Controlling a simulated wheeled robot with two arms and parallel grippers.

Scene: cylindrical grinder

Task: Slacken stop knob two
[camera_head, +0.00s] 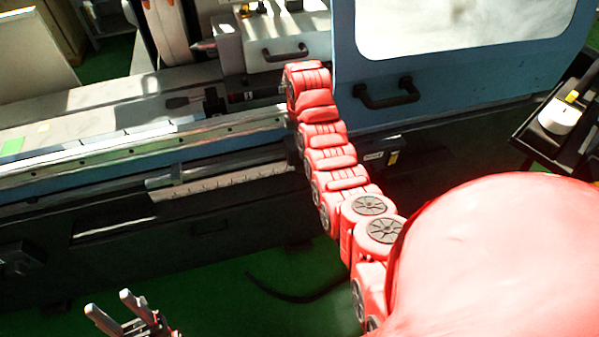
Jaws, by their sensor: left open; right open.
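My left gripper (108,302) shows at the bottom left, with two grey fingers apart and nothing between them. It is over the green floor, away from the machine. My red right arm reaches up to the front of the grinder, and its gripper is hidden behind the arm's far end. I cannot make out stop knob two for certain. A dark part (292,146) on the front rail is partly hidden by my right arm. A small fitting (176,175) sits near the left end of the scale strip (225,184).
The grinder's blue door (450,88) has a window and a black handle (388,93). A lighter panel with another handle (285,52) is left of it. A black cart (545,140) stands at the right.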

